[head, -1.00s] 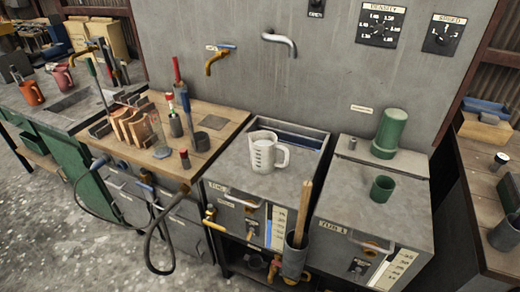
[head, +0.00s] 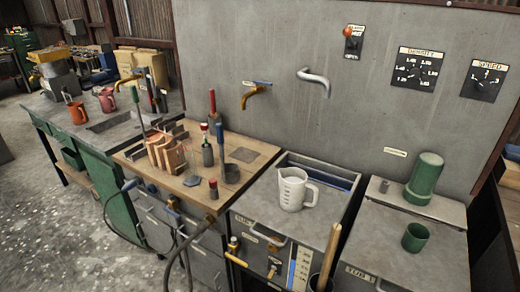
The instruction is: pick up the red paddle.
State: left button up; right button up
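No object shows clearly as a paddle. Several upright tools stand on the wooden board (head: 257,146). One has a red handle (head: 212,101) and stands at the back of the board, near the wall. In front of it a smaller tool with a red and white top (head: 204,128) rises from a dark grey cup (head: 208,155). A tool with a blue top (head: 220,133) stands just right of it. A short red-topped piece (head: 213,183) is near the board's front edge. Neither of my grippers is in view.
A white measuring jug (head: 292,189) stands on the grey cabinet right of the board. A green cylinder (head: 425,179) and green cup (head: 415,237) stand further right. Orange (head: 76,111) and pink (head: 106,99) jugs are on the left bench.

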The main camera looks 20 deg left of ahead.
aim_at(213, 115)
jog(key=j+z, duration=0.2)
jog(key=z, duration=0.2)
jog(key=j+z, duration=0.15)
jog(key=z, duration=0.25)
jog(key=k+j+z, duration=0.25)
jog(key=j, duration=0.35)
jog(key=k+j+z, duration=0.2)
jog(key=k+j, duration=0.15)
jog(key=j, duration=0.2)
jog(key=k+j+z, duration=0.25)
jog(key=j, duration=0.25)
jog(key=k, duration=0.1)
